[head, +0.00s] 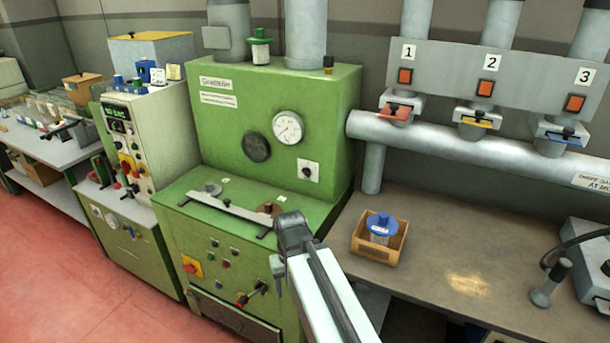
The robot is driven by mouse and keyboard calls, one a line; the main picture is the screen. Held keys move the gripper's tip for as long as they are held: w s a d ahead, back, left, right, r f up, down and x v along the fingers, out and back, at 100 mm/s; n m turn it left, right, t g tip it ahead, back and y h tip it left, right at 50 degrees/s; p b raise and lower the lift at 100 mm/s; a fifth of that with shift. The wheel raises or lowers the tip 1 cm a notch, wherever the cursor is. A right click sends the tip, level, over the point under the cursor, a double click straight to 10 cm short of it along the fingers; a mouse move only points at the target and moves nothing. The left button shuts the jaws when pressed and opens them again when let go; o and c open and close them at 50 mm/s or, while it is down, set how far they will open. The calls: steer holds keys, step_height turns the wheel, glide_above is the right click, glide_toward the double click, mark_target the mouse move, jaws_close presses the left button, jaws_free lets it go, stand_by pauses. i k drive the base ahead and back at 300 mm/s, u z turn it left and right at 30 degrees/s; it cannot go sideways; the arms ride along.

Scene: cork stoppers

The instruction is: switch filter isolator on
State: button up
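No label that I can read names the filter isolator. A red-and-yellow rotary switch (191,265) sits on the lower front of the green machine (230,110), at the left. A black knob on a white plate (308,171) is on the machine's upper right face. My gripper (279,277) is dark grey and hangs in front of the machine's lower right front, right of the red-and-yellow switch and below the black knob. Its fingers are seen edge-on, so I cannot tell whether they are open or shut. I see nothing held in it.
A small lever with a red part (247,298) is close left of my gripper. A grey bench (450,235) at the right holds a wooden box (367,246) with a blue-topped jar. A control cabinet (165,150) stands at the left. Red floor (60,270) is clear at lower left.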

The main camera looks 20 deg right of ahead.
mark_target(189, 268)
steer(key=u, duration=1.65)
steer(key=i, duration=1.1)
steer(key=u, duration=1.4)
